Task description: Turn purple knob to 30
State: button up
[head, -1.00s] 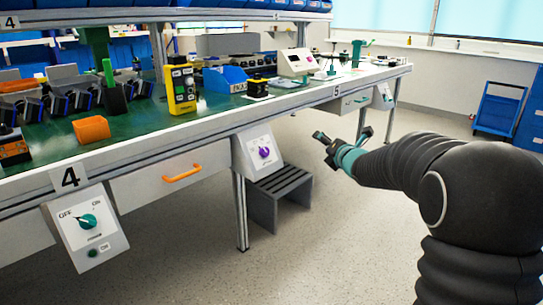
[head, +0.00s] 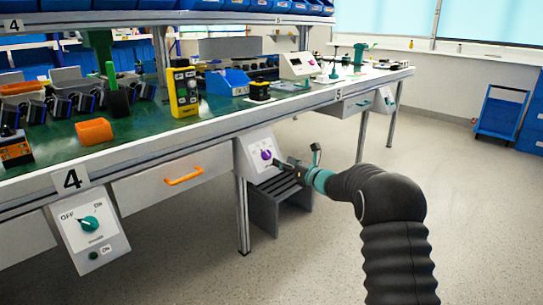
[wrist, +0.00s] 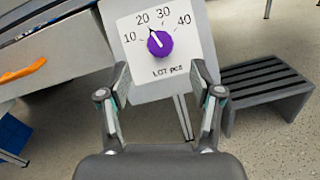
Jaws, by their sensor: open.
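The purple knob (wrist: 160,44) sits on a white panel (wrist: 200,62) with marks 10, 20, 30 and 40 in the wrist view. Its white pointer aims up and slightly left, close to the 20 mark. In the head view the knob (head: 266,155) is on the panel under the bench edge. My gripper (wrist: 160,82) is open and empty, its fingers spread to the left and right below the knob. In the head view my gripper (head: 287,164) points at the panel from the right, apparently short of the knob.
A grey step stool (head: 278,200) stands on the floor below the panel. An orange-handled drawer (head: 183,175) is to its left. Another panel with a teal knob (head: 90,223) hangs at the lower left. The floor to the right is open.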

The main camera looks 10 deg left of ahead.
aim_at(268, 154)
jog(key=p+x, duration=0.1)
jog(key=x, duration=0.6)
jog(key=shift+a, duration=0.15)
jog(key=c, duration=1.1)
